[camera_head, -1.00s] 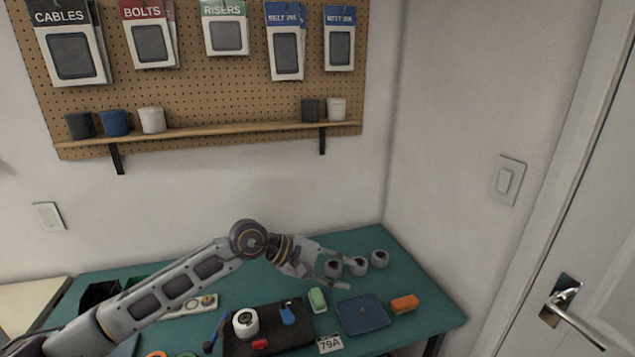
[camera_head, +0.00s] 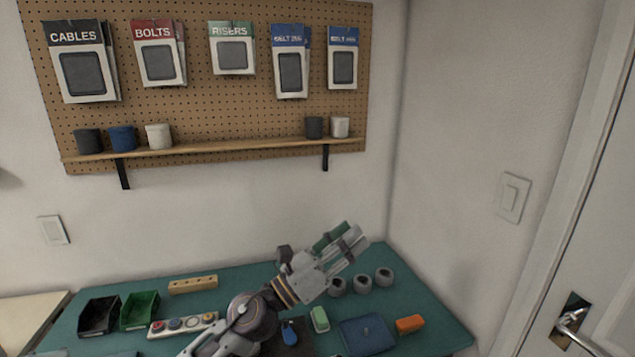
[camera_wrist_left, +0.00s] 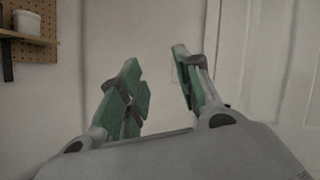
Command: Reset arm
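My left gripper (camera_head: 345,237) is raised over the back right of the green-topped table (camera_head: 420,300), pointing up and to the right. In the left wrist view its fingers with green pads (camera_wrist_left: 160,85) stand apart with nothing between them, facing the wall and door. My left arm is folded, with a large round joint low over the middle of the table. It hides part of the dark mat and what lies on it. My right gripper is not in view.
Black (camera_head: 99,317) and green bins (camera_head: 139,311) stand left. A shelf (camera_head: 215,148) on the pegboard is above; a door (camera_head: 600,240) is right.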

